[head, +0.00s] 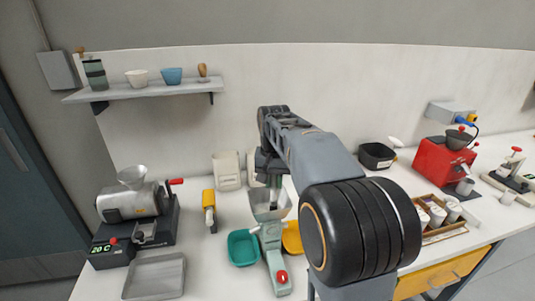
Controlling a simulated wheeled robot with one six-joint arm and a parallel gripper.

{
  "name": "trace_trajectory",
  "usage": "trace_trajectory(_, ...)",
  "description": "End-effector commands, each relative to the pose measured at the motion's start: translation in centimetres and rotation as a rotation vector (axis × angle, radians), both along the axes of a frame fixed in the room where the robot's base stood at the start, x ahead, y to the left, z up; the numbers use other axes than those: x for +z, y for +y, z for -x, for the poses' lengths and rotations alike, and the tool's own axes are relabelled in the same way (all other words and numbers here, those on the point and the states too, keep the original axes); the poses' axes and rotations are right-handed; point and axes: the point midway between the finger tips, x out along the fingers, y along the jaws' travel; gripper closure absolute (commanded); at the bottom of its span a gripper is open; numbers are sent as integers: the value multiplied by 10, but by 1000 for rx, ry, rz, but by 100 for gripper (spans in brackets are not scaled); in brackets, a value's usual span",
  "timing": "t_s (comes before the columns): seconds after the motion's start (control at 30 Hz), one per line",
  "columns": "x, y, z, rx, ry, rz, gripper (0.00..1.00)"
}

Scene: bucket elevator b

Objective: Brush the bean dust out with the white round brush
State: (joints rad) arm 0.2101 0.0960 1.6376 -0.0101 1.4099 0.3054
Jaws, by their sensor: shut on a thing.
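My gripper (269,172) points down over the grey metal hopper (284,206) of a pale green machine (272,243) with a red knob. It is shut on a slim pale thing (274,190), seemingly the white round brush, whose lower end reaches down at the hopper mouth. I cannot tell whether it touches the hopper's inside. The brush head and any bean dust are too small or hidden to see.
A teal bin (243,248) and a yellow bin (292,240) flank the machine. White canisters (227,170) stand behind. A grey roaster (132,203) and an empty tray (155,277) are left. A black container (376,156), a red grinder (443,164) and a wooden tray (447,230) are right.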

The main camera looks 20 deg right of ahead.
Motion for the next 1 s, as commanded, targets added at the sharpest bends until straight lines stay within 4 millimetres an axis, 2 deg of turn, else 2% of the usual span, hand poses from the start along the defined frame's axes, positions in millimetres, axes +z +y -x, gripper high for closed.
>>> trace_trajectory(0.03,10,1,-1,4,-1,0,100)
trace_trajectory(0.6,60,3,-1,7,0,0,100)
trace_trajectory(1.0,63,3,-1,7,0,0,100)
